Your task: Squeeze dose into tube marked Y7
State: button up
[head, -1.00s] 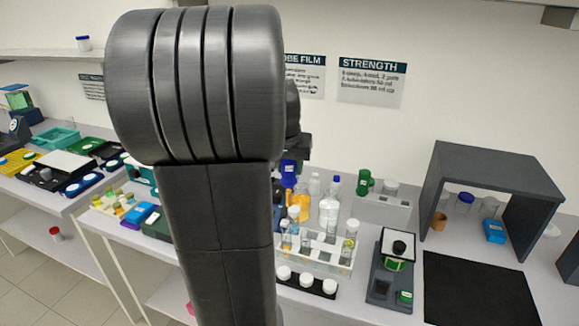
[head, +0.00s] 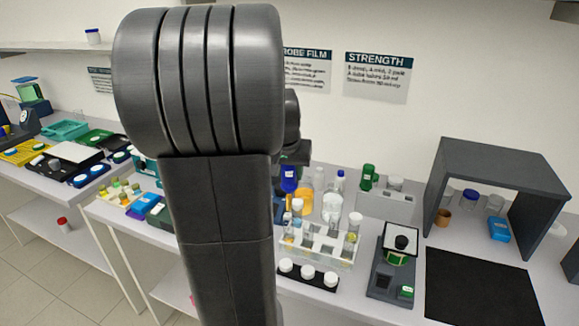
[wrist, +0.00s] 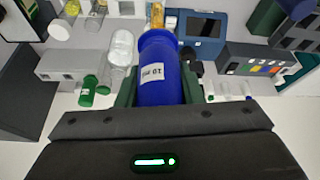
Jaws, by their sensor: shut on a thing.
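My gripper (wrist: 157,92) is shut on a blue bottle with a white label (wrist: 160,72) in the wrist view. The label's print looks like "10 ml". In the head view the blue bottle (head: 289,180) hangs below my gripper (head: 293,156), behind the clear tube rack (head: 340,263). The rack holds several clear tubes, one of them at its right end (head: 353,238). No Y7 marking is readable. My arm hides part of the bench left of the rack.
White caps sit on a black strip (head: 307,276) before the rack. A clear bottle (head: 332,206), amber bottle (head: 305,202) and green bottle (head: 368,177) stand behind it. To the right are a dark device (head: 390,281), black mat (head: 470,290) and grey hood (head: 505,165).

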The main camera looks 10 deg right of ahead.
aim_at(289, 201)
jog(key=shift+r+p, duration=0.25)
jog(key=shift+p, duration=0.05)
jog(key=shift+f, duration=0.2)
jog(key=shift+f+b, duration=3.85)
jog(key=shift+f, duration=0.9)
jog(key=o, duration=0.5)
jog(key=c, duration=0.5)
jog(key=shift+f, duration=0.1)
jog(key=shift+f, duration=0.15)
